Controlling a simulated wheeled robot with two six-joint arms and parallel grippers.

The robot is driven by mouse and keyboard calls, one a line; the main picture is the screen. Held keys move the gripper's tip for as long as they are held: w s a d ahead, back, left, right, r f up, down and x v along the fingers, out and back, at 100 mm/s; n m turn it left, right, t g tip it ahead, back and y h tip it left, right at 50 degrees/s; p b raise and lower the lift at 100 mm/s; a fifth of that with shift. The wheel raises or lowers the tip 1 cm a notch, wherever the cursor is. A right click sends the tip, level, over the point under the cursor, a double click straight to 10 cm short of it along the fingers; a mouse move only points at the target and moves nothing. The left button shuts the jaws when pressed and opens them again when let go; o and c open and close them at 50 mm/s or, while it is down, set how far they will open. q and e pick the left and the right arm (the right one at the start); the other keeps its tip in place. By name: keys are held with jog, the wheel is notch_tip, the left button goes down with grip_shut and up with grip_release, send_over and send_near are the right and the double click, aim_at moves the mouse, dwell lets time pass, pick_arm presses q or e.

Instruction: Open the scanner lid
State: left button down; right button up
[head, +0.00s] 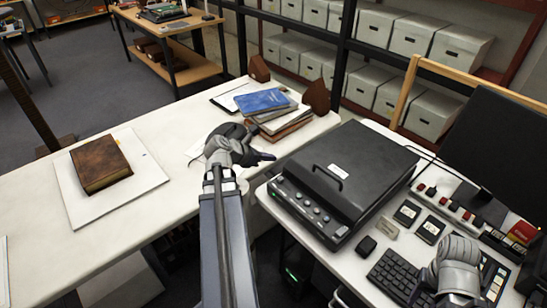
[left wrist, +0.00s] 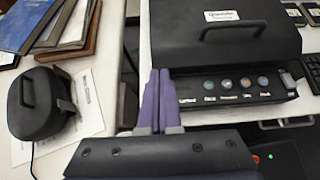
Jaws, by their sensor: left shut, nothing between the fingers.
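The black scanner (head: 345,170) stands on the right-hand table with its lid (head: 365,160) shut flat. A raised bar handle (head: 328,178) sits near the lid's front edge, and a row of knobs runs along the front panel. The left wrist view shows the same handle (left wrist: 240,24) and front panel (left wrist: 225,88). My left gripper (head: 268,157) is shut and empty, left of the scanner and apart from the handle. Its purple fingers (left wrist: 160,78) lie together beside the scanner's front left corner in the wrist view. My right gripper (head: 455,268) is by the keyboard; its fingers are unclear.
A dark rounded object with a handle (left wrist: 45,100) stands on the left table near stacked books (head: 275,112). A brown book (head: 100,163) lies on a white board. A keyboard (head: 393,275) and small devices (head: 407,211) lie right of the scanner. A gap separates the tables.

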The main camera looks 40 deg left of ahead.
pick_arm(q)
jog(key=b, duration=0.4)
send_near(294, 160)
jog(key=x, duration=0.3)
jog(key=shift+a+f, duration=0.2)
jog(key=shift+f, duration=0.15)
pick_arm(e)
notch_tip(294, 160, down, 5)
jog(key=shift+f, duration=0.1)
jog(key=shift+r+p, duration=0.8)
jog(key=shift+r, duration=0.15)
pick_arm(q)
jog(key=shift+w+d+r+p, duration=0.1)
jog(key=shift+w+r+p, duration=0.2)
jog(key=shift+r, duration=0.35)
jog(key=shift+w+r+p, duration=0.15)
jog(key=shift+r+p, duration=0.25)
jog(key=shift+r, duration=0.3)
jog(key=shift+w+d+r+p, duration=0.1)
jog(key=shift+w+r+p, duration=0.2)
jog(key=shift+r, duration=0.35)
pick_arm(e)
jog(key=shift+r, duration=1.1)
pick_arm(q)
jog(key=shift+a, duration=0.1)
pick_arm(e)
jog(key=shift+r, duration=0.1)
